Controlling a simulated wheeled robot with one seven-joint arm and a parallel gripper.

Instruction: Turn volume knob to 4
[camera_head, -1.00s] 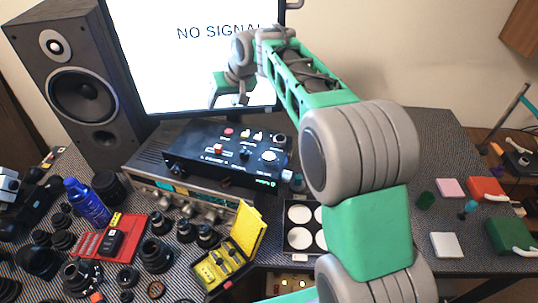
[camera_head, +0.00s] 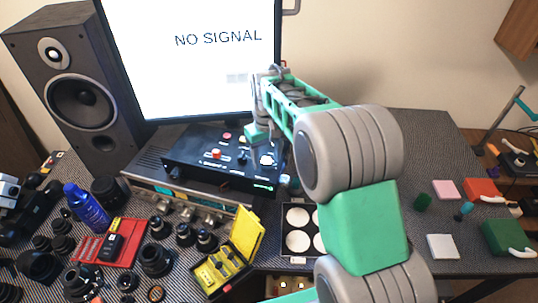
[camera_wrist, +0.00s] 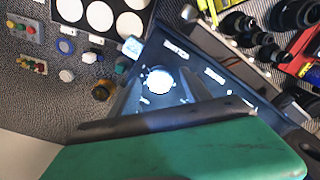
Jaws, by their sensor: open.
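The black control box (camera_head: 205,158) sits on top of a grey amplifier-like unit. A large white round knob (camera_head: 267,160) is at the right end of its sloped face, partly crossed by my gripper. In the wrist view the white knob (camera_wrist: 159,80) shows as a bright disc near the middle, with small printing around it too blurred to read. My gripper (camera_head: 259,151) hangs over the right end of the box, open and empty. In the wrist view its green and dark body fills the bottom and hides part of the box; I cannot tell whether it touches the knob.
The monitor (camera_head: 190,65) stands close behind the box and the speaker (camera_head: 75,90) is at left. A tray with white discs (camera_head: 299,241) lies at right.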

